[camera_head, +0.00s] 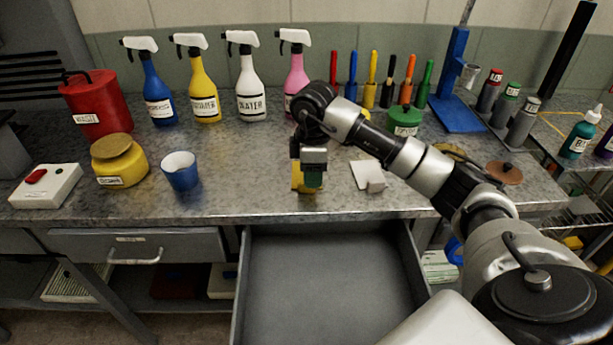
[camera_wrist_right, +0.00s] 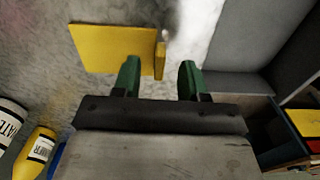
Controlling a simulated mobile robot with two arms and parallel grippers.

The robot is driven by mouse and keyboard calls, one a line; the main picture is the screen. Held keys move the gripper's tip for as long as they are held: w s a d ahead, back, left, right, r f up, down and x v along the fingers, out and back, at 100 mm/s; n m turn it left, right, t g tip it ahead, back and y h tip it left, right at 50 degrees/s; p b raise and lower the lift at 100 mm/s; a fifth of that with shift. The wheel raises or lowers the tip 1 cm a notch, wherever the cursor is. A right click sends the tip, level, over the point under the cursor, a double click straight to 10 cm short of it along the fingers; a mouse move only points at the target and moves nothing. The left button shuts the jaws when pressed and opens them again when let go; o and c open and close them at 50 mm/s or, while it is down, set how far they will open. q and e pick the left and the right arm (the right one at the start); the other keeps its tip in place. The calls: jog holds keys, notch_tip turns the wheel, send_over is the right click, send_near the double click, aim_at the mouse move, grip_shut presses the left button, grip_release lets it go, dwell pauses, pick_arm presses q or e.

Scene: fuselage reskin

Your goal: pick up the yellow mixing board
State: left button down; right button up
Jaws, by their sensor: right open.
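The yellow mixing board (camera_head: 297,184) lies near the front edge of the grey workbench, mostly hidden behind my right gripper in the head view. In the right wrist view the board (camera_wrist_right: 105,47) is a flat yellow plate with a short raised lip (camera_wrist_right: 160,61) at one end. My right gripper (camera_head: 313,183) points down over it. Its green fingers (camera_wrist_right: 159,76) are open and empty, and the lip appears between them. I cannot tell how far above the board the fingertips are. My left gripper is not in view.
An open, empty drawer (camera_head: 325,285) juts out below the bench edge. A blue cup (camera_head: 180,171) and a yellow jar (camera_head: 120,162) stand left; a white board (camera_head: 368,175) lies right. Spray bottles (camera_head: 246,78) and a brush row (camera_head: 371,80) stand behind.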

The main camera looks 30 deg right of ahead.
jog(key=shift+s+f, duration=0.1)
jog(key=shift+f, duration=1.55)
grip_shut()
